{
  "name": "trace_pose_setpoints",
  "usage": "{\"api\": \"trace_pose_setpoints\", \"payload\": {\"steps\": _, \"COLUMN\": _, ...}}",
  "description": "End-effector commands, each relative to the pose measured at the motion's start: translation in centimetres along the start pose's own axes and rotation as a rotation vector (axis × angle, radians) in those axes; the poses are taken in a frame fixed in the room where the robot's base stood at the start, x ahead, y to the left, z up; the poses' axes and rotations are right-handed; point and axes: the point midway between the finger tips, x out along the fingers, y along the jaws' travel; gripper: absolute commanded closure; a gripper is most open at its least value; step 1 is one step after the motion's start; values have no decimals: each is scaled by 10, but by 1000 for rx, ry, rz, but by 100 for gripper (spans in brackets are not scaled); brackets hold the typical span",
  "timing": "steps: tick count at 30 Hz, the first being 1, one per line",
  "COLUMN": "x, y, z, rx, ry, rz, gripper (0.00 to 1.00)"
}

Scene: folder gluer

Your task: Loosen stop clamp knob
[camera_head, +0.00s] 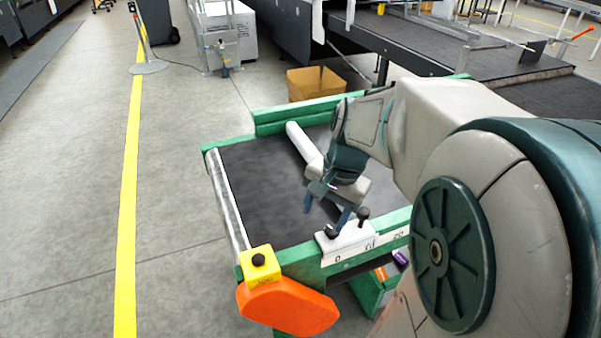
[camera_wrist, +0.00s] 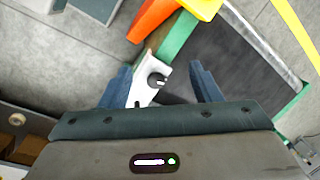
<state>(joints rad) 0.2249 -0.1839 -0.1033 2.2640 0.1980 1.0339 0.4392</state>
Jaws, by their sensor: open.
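A white clamp block (camera_head: 350,240) sits on the green side rail of the conveyor. In the head view, one black knob (camera_head: 331,231) is at its left and another (camera_head: 363,212) stands at its upper right. In the wrist view, a round black knob (camera_wrist: 157,80) with a pale mark is on the white block (camera_wrist: 143,88); which head-view knob this is, I cannot tell. My gripper (camera_head: 325,210) is above the rail and belt edge. Its blue fingers are apart, with the knob between them in the wrist view (camera_wrist: 160,77); contact is not visible.
A yellow box with a black button (camera_head: 258,260) and an orange guard (camera_head: 287,307) are at the near corner. A white bar (camera_head: 305,143) lies across the black belt (camera_head: 255,180). A cardboard box (camera_head: 315,83) stands behind.

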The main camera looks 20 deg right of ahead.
Motion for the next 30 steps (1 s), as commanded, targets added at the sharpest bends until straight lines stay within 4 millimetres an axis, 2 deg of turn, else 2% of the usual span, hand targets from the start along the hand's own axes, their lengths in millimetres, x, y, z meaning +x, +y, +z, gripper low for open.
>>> {"api": "trace_pose_setpoints", "payload": {"steps": 1, "x": -6, "y": 3, "z": -21, "rx": 151, "ry": -37, "rz": -6, "gripper": 43}}
{"api": "trace_pose_setpoints", "payload": {"steps": 6, "x": -11, "y": 17, "z": -73, "rx": 578, "ry": -135, "rz": -31, "gripper": 43}}
{"api": "trace_pose_setpoints", "payload": {"steps": 12, "x": -11, "y": 35, "z": -110, "rx": 873, "ry": -203, "rz": -45, "gripper": 43}}
{"api": "trace_pose_setpoints", "payload": {"steps": 17, "x": -7, "y": 39, "z": -118, "rx": 943, "ry": -220, "rz": -48, "gripper": 43}}
{"api": "trace_pose_setpoints", "payload": {"steps": 20, "x": 4, "y": 37, "z": -116, "rx": 946, "ry": -221, "rz": -47, "gripper": 43}}
{"api": "trace_pose_setpoints", "payload": {"steps": 30, "x": 72, "y": 28, "z": -103, "rx": 942, "ry": -222, "rz": -44, "gripper": 43}}
